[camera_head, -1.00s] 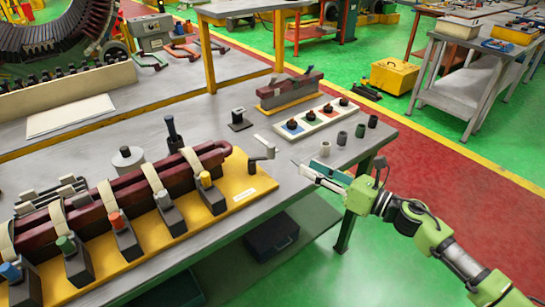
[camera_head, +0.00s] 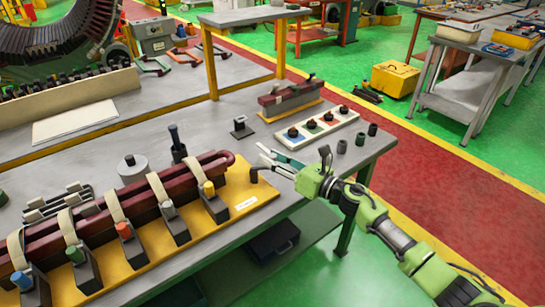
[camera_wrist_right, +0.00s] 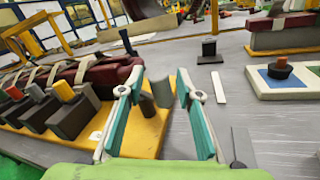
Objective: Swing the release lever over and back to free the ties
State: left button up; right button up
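The release lever (camera_head: 254,174) is a small grey post with a stubby handle at the right end of the yellow base plate (camera_head: 264,189). In the right wrist view the lever's grey handle (camera_wrist_right: 162,92) lies between the fingers, with visible gaps on both sides. My right gripper (camera_head: 267,157) is open at the lever, with teal finger pads; it also shows in the wrist view (camera_wrist_right: 161,90). Beige ties (camera_head: 160,188) wrap the dark red coil (camera_head: 210,164) on the plate. Grey blocks with coloured knobs (camera_head: 209,188) stand in front. My left gripper is out of view.
A grey stand with a dark peg (camera_head: 176,143) and a light spool (camera_head: 131,165) stand behind the coil. A panel with coloured squares and dark knobs (camera_head: 314,126) and small dark cylinders (camera_head: 360,138) lie to the right.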

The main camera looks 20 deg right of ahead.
grip_shut()
